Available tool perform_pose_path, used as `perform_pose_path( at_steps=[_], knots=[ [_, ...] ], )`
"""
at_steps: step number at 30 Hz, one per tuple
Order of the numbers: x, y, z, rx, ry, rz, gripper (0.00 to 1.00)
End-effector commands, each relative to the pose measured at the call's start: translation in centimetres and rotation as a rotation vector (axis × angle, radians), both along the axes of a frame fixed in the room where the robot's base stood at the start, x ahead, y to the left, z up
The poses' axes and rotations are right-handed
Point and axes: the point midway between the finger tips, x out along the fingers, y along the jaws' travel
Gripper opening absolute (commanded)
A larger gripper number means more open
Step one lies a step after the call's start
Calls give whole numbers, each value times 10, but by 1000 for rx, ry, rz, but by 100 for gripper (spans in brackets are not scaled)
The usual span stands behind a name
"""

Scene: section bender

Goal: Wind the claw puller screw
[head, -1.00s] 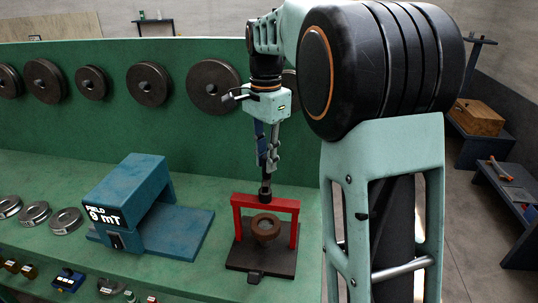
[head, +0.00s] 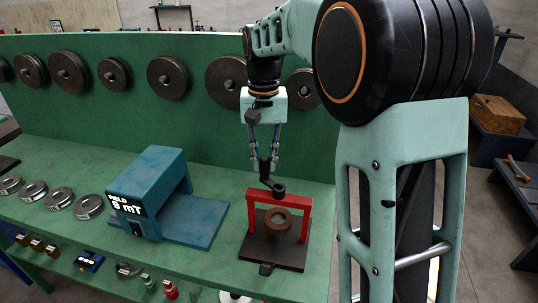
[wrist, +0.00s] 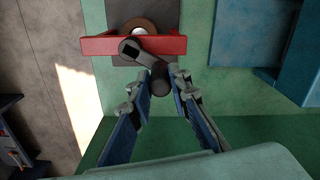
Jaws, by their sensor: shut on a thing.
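The claw puller has a red bridge frame (head: 280,201) standing over a brown ring (head: 278,222) on a dark base plate (head: 257,247). A black crank (head: 277,188) sits on top of the red crossbar, and its upright handle (head: 264,166) stands to its left in the head view. My gripper (head: 264,158) points down with its fingers closed around the handle. In the wrist view, my gripper (wrist: 163,84) has the dark handle (wrist: 158,80) between its fingertips, and the crank arm (wrist: 142,52) runs from it up-left to the red crossbar (wrist: 95,45). The screw below the crossbar is mostly hidden.
A blue block reading "FIELD 9 mT" (head: 148,188) stands left of the puller. Several metal rings (head: 60,200) lie farther left. Dark discs (head: 168,77) hang on the green back panel (head: 190,120) behind. The green bench (head: 222,258) is clear just around the puller.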

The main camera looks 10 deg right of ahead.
Motion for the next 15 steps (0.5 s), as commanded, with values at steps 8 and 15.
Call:
perform_pose_path(
  at_steps=[8, 15],
  knots=[
    [-10, 10, 1, 1, 0, 264, 0],
    [-19, 15, 1, 1, 0, 481, 0]
  ],
)
